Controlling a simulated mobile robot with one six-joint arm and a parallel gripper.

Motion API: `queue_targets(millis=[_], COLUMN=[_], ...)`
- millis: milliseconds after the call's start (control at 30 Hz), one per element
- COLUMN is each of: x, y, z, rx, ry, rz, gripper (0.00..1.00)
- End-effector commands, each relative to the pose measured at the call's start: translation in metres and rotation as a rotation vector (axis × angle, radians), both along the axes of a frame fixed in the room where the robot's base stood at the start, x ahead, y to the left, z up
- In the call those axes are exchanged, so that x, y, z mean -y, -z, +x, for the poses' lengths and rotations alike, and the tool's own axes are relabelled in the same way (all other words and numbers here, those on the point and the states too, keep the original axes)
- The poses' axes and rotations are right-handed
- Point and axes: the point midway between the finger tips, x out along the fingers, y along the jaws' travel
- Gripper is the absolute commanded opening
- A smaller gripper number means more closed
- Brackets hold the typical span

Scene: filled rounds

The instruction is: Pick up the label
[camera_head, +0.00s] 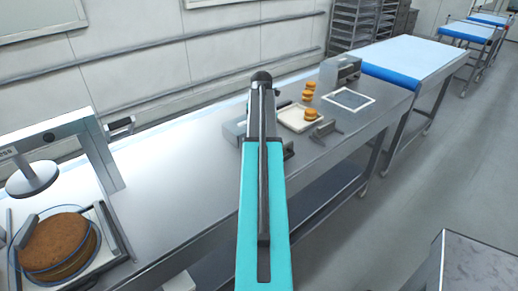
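I cannot make out a label for certain in this view. A grey box-shaped device (340,71) stands at the far end of the steel bench, and another grey device (235,130) is partly hidden behind my teal arm. A dark panel with a white border (349,99) lies flat near the far device. My arm rises through the middle of the picture, and I cannot see my gripper's fingers. A small grey part shows just right of the arm, too unclear to name.
A small grey bracket-like item (323,129) is beside the tray. A brown round cake (58,243) sits in a machine at left. The bench's left middle is clear.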

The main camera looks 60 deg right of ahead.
Motion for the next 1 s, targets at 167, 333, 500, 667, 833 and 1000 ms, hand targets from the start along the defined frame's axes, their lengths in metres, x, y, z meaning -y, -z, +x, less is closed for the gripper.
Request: queue_targets(millis=[167,333,500,667,833,1000], x=[0.0001,0.0003,0.0003,0.0004,0.0005,0.0006], y=[0.0017,0.0034,0.0046,0.0047,0.0046,0.0046], z=[-0.0003,-0.0004,-0.0005,-0.0007,-0.0007,-0.0008], rx=[0.000,0.000,0.000,0.000,0.000,0.000], ry=[0.000,0.001,0.001,0.001,0.001,0.001], rz=[0.000,0.000,0.000,0.000,0.000,0.000], gripper=[0.47,0.47,0.47,0.47,0.35,0.16])
